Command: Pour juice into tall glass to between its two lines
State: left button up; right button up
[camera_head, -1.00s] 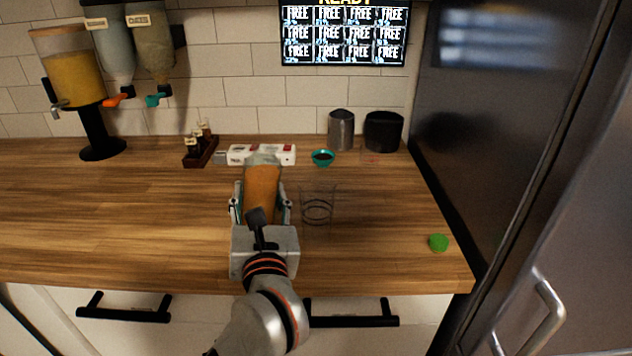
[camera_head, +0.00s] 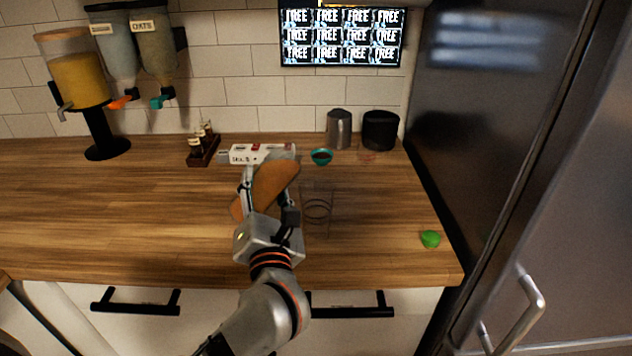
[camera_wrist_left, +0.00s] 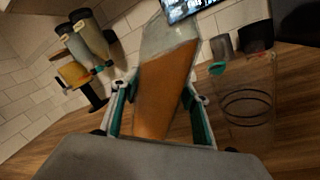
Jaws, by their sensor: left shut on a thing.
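A bottle of orange juice (camera_head: 270,190) is held in my left gripper (camera_head: 265,203), which is shut on it. The bottle is tilted, its upper end leaning right in the head view. In the left wrist view the juice bottle (camera_wrist_left: 165,90) sits between the two fingers. The tall clear glass (camera_head: 318,210) stands upright on the counter just right of the gripper, with two dark ring lines. The glass also shows in the left wrist view (camera_wrist_left: 247,108) and looks empty. No juice stream is visible. My right gripper is not in view.
A green cap (camera_head: 430,239) lies on the counter at the right. The left counter is clear.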

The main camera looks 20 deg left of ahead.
pick_arm(q)
jog(key=shift+r, duration=0.1)
jog(key=shift+a+r, duration=0.1)
jog(key=shift+m, duration=0.3)
jog(key=shift+r+m+p, duration=0.15)
jog(key=shift+m+p, duration=0.15)
jog(key=shift+p, duration=0.1)
jog(key=shift+a+r+m+p, duration=0.2)
jog(key=shift+r+m+p, duration=0.1)
jog(key=shift+m, duration=0.2)
jog(key=shift+s+a+r+m+t, duration=0.1)
jog(key=shift+a+m+t, duration=0.15)
jog(key=shift+m, duration=0.25)
dwell(0.3)
jog(key=shift+a+r+m+p, duration=0.1)
jog(key=shift+m+p, duration=0.25)
jog(key=shift+m, duration=0.05)
jog(key=shift+s+a+m+t+h, duration=0.1)
jog(key=shift+a+m+t+h, duration=0.15)
jog(key=shift+m+h, duration=0.45)
dwell(0.7)
